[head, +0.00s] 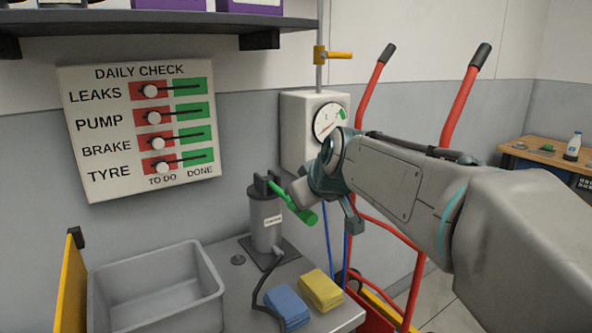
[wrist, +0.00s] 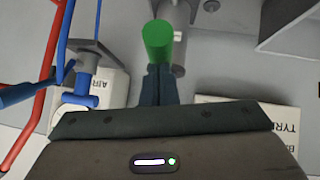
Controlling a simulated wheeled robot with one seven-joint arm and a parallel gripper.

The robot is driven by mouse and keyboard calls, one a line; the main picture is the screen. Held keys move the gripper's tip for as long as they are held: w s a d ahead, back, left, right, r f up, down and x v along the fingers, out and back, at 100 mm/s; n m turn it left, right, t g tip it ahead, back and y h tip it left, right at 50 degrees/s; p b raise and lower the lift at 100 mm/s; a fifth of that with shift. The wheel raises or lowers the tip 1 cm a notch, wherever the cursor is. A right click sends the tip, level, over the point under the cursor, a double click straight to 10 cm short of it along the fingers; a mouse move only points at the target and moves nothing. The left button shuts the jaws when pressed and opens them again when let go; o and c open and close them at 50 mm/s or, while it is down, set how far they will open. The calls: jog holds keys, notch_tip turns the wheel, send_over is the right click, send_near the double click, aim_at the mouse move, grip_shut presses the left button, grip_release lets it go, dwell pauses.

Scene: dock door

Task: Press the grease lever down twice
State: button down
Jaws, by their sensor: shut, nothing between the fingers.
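The grease pump (head: 264,222) is a grey cylinder standing on a dark plate on the bench. Its green lever (head: 306,215) slants down to the right from the pump's top, with the thick grip at the low end. In the wrist view the round end of the green lever (wrist: 157,40) shows just beyond my fingertips. My gripper (wrist: 160,72) is shut and empty, its dark fingers pointing at the lever grip. I cannot tell whether they touch it. In the head view my wrist is just right of the lever, and the fingers cannot be made out.
A grey bin (head: 155,290) stands left on the bench. A blue cloth (head: 287,305) and a yellow cloth (head: 321,290) lie in front of the pump. A gauge box (head: 305,120) hangs behind my wrist. A red hand truck (head: 460,105) stands at right. A check board (head: 140,128) is on the wall.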

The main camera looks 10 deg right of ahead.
jog(key=r+p, duration=0.2)
jog(key=r, duration=0.1)
jog(key=r+p, duration=0.1)
jog(key=shift+s+a+r, duration=0.2)
jog(key=shift+s+r, duration=0.1)
jog(key=shift+s, duration=0.05)
jog(key=v, duration=0.9)
jog(key=shift+s+d+f, duration=0.2)
jog(key=shift+s+f, duration=0.05)
jog(key=shift+s, duration=0.25)
jog(key=shift+p, duration=0.45)
jog(key=s+d+f+m+g+h+p, duration=0.1)
jog(key=s+d+f+m+g+p, duration=0.1)
jog(key=s+f+p, duration=0.3)
jog(key=s+d+f+m+g+h+p, duration=0.1)
jog(key=s+f+m+g+p, duration=0.3)
jog(key=s+p, duration=0.6)
jog(key=shift+d+f+m+h, duration=0.3)
jog(key=shift+d+f, duration=0.3)
jog(key=shift+d, duration=0.3)
jog(key=shift+s+d, duration=0.1)
jog(key=shift+s, duration=0.1)
